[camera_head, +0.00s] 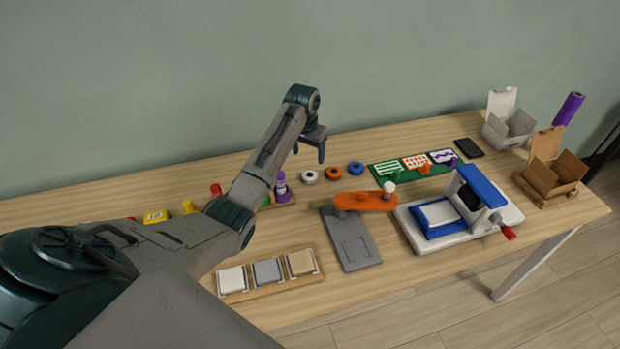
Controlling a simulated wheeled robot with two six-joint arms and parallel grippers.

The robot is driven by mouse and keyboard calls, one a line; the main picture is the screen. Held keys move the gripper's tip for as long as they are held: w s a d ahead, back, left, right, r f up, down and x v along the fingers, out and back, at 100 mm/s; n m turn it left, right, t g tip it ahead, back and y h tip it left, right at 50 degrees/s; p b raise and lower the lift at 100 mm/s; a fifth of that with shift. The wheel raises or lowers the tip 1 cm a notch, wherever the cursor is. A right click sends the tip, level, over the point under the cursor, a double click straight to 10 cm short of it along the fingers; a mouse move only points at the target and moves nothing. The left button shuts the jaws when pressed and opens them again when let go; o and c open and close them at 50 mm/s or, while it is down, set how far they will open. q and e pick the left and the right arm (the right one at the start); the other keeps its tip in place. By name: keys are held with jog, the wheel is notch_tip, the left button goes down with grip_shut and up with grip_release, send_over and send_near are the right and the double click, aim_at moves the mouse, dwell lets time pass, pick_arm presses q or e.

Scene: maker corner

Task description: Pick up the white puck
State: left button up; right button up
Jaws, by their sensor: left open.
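The white puck (309,177) lies flat on the wooden table, a small round disc with a dark centre. It is the leftmost in a row with an orange puck (333,173) and a blue puck (356,168). My left gripper (309,149) is open and empty, pointing down. It shows just above the white puck in the picture, apart from it; its exact height over the table is hard to tell. My right gripper is not in view.
A purple-topped bottle (281,187) stands close left of the white puck. An orange press arm (365,201) over a grey plate (352,244), a green board (413,166) and a blue-white press (456,215) lie to the right. Three square tiles sit in front.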

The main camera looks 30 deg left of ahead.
aim_at(310, 175)
pick_arm(q)
notch_tip(310, 175, down, 2)
jog(key=shift+d+f, duration=0.1)
jog(key=shift+f, duration=0.05)
jog(key=shift+f+p, duration=0.35)
jog(key=shift+f, duration=0.3)
notch_tip(310, 175, down, 4)
jog(key=shift+w+d+f+p, duration=0.1)
jog(key=shift+f+p, duration=0.1)
jog(key=shift+p, duration=0.45)
jog(key=shift+f, duration=0.4)
jog(key=shift+w, duration=0.1)
jog(key=shift+c, duration=0.2)
jog(key=c, duration=1)
